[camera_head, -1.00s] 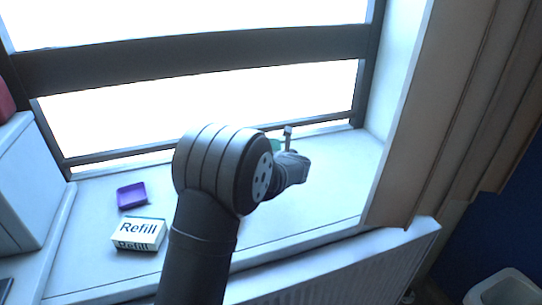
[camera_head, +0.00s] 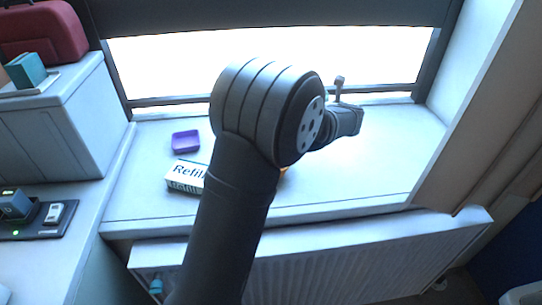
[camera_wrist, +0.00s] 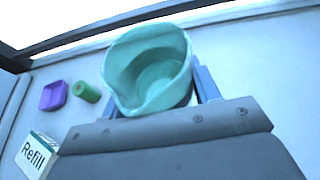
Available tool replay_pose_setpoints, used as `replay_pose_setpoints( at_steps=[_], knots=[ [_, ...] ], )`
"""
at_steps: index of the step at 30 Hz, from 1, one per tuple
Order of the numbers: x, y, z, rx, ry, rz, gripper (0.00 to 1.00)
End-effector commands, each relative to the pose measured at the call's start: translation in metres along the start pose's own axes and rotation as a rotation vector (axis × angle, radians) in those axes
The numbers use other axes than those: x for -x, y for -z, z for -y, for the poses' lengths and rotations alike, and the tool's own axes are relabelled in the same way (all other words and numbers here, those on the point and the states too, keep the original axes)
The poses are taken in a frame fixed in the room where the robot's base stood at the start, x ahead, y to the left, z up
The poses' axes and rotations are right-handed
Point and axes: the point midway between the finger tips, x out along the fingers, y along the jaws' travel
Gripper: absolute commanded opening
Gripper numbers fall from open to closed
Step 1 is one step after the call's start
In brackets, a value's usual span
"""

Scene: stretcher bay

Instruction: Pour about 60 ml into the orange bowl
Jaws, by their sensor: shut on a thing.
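My gripper (camera_wrist: 160,98) is shut on a teal jug (camera_wrist: 182,88), with one finger on each side of it. The jug has a pouring lip, and I look into its open mouth in the wrist view. Its inside is teal all over, so I cannot tell the liquid level. In the head view my gripper (camera_head: 343,120) is above the windowsill at the right of my arm, and the jug is hidden. A small orange patch (camera_head: 284,170) shows beside my arm on the sill. It may be the orange bowl, mostly hidden behind my arm.
A purple dish (camera_head: 186,141) and a Refill box (camera_head: 186,176) are on the sill (camera_head: 380,165) at the left. A green cylinder (camera_wrist: 87,92) is beside the dish in the wrist view. The window is behind, a radiator (camera_head: 330,255) below. The sill's right part is clear.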

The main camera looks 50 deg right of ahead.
Motion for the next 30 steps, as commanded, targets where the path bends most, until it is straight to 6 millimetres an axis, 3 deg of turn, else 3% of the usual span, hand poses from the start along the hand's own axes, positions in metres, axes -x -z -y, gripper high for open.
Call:
replay_pose_setpoints(
  at_steps=[8,18,24,30],
  knots=[
    [0.011,0.007,-0.068,0.071,-0.146,-0.017,0.30],
    [0.049,0.026,-0.185,0.187,-0.416,-0.026,0.30],
    [0.070,0.036,-0.231,0.228,-0.527,-0.019,0.30],
    [0.084,0.043,-0.258,0.251,-0.594,-0.013,0.30]
  ],
)
